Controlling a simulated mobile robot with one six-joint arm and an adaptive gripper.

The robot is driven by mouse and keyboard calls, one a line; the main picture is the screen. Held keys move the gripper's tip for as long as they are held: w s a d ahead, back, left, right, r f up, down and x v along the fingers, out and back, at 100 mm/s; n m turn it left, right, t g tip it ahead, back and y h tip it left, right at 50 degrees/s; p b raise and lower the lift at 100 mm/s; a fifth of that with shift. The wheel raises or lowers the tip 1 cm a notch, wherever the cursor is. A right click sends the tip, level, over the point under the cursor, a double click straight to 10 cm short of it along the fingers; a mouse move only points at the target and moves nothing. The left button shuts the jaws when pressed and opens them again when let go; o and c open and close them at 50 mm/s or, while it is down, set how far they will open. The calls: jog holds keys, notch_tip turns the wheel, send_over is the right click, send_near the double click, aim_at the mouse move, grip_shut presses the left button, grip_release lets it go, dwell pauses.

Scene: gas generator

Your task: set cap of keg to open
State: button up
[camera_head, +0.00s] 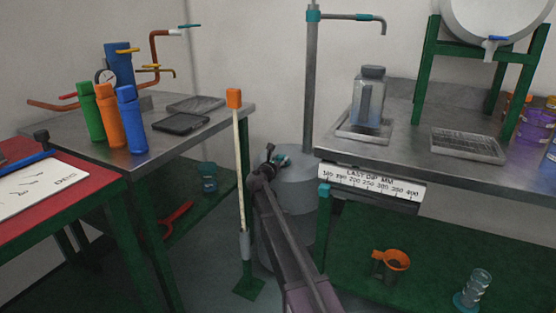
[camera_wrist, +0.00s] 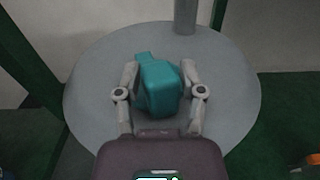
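The keg (camera_head: 297,187) is a grey cylinder standing on the floor between the benches; its round grey top (camera_wrist: 90,85) fills much of the wrist view. The cap (camera_wrist: 160,88) is a teal block on that top, with a narrower tab pointing to the upper left. In the head view the cap (camera_head: 282,160) is small and partly hidden by my gripper (camera_head: 272,155). In the wrist view my gripper (camera_wrist: 159,68) has its fingers spread, one on each side of the cap. Narrow gaps show beside the cap; contact at the fingertips is unclear.
A grey pipe (camera_head: 311,90) rises from behind the keg. A wooden dipstick (camera_head: 239,170) with an orange top stands left of my arm. Metal benches flank the keg; the right one (camera_head: 400,140) carries a jar (camera_head: 369,98). Green bench legs stand close on both sides.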

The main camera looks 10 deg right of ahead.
jog(key=shift+o, duration=0.9)
jog(key=shift+a, duration=0.1)
jog(key=v, duration=1.2)
